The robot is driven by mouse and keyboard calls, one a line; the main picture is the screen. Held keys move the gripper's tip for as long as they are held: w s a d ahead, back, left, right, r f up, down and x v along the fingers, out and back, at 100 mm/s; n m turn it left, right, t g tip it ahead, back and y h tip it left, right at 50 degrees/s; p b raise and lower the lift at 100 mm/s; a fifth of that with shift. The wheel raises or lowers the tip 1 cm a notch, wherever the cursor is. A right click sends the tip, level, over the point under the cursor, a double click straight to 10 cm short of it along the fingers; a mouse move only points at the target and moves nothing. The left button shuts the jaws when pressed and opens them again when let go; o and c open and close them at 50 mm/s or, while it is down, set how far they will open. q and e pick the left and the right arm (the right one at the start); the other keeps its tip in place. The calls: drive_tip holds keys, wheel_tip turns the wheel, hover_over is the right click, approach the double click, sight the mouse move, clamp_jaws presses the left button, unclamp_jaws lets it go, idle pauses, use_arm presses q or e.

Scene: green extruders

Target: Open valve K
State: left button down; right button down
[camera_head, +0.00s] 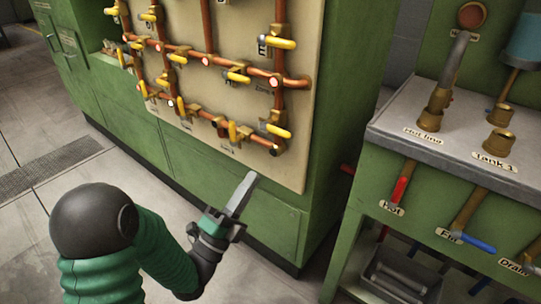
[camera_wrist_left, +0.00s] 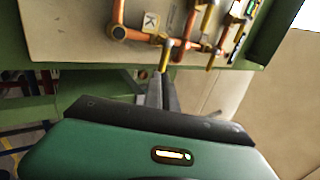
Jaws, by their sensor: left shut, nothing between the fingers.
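Valve K's label (camera_wrist_left: 151,22) reads clearly in the left wrist view, low on a beige panel. A yellow handle (camera_wrist_left: 166,55) hangs beside it from a brass valve on copper pipe. My left gripper (camera_head: 242,193) is shut and empty, its fingers together and pointing up and right, below the panel's pipes in the head view. In the left wrist view, its fingertips (camera_wrist_left: 161,77) appear just below the yellow handle; I cannot tell if they touch. Most labels in the head view are too small to read, so I cannot pick out K there. My right gripper is not in view.
The beige panel (camera_head: 300,178) on a green cabinet (camera_head: 335,130) carries several yellow-handled valves. A grey-topped bench (camera_head: 460,115) with pipes and coloured handles stands at the right. The floor (camera_head: 30,260) at the lower left is clear.

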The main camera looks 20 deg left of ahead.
sight(277, 131)
use_arm(q)
drive_tip(key=x, duration=0.9)
drive_tip(key=shift+r, duration=0.3)
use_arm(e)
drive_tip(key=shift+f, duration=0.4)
use_arm(q)
drive_tip(key=shift+w, duration=0.1)
